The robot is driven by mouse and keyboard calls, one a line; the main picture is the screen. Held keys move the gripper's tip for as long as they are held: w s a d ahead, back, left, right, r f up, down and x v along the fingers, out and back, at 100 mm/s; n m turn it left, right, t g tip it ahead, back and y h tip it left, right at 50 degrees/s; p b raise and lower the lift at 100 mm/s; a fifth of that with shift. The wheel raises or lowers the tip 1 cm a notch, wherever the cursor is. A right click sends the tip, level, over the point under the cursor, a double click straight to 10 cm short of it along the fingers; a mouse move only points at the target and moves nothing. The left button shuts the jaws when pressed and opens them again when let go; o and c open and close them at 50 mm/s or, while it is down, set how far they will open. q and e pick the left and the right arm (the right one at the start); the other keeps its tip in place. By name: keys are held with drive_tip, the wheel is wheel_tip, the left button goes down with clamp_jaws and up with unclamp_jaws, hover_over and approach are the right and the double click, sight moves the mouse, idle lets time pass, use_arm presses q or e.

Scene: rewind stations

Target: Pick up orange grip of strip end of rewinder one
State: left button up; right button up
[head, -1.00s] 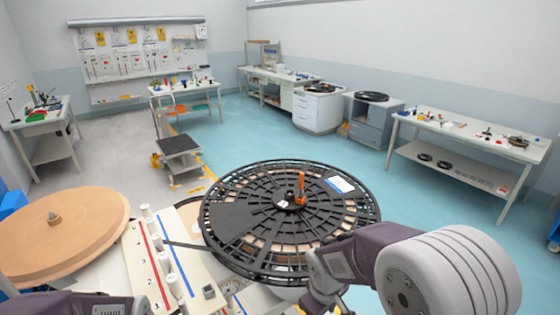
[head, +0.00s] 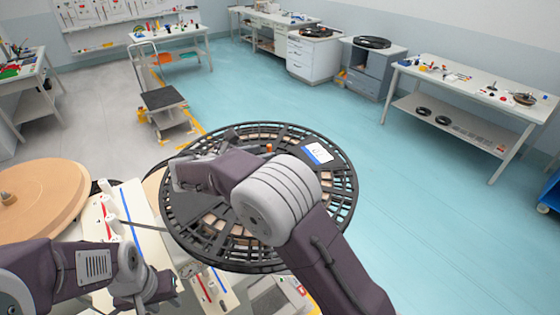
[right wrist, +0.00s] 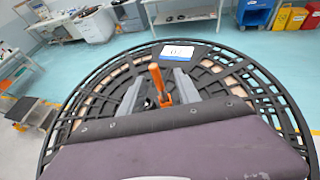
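The black spoked reel (head: 335,215) lies flat at the centre, with a white label on it. An orange upright piece (right wrist: 157,80) stands near its hub; only its top (head: 268,147) shows in the head view. My right gripper (right wrist: 158,84) is open above the reel; in the right wrist view the orange piece appears between its grey fingers, with no clear contact. My arm hides these fingers in the head view. A thin dark strip (head: 143,225) runs from the reel toward white posts; no orange grip shows on it. My left gripper (head: 148,292) is low at left, its fingers unclear.
A panel with white posts (head: 125,205) and a tan disc (head: 40,200) lie left of the reel. A trolley (head: 165,100) stands behind. The blue floor beyond is open.

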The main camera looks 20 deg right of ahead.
drive_tip(key=shift+w+r, duration=0.2)
drive_tip(key=shift+w, duration=0.05)
drive_tip(key=p+x, duration=0.5)
drive_tip(key=x, duration=0.3)
drive_tip(key=shift+w+f, duration=0.15)
drive_tip(key=shift+w, duration=0.05)
clamp_jaws()
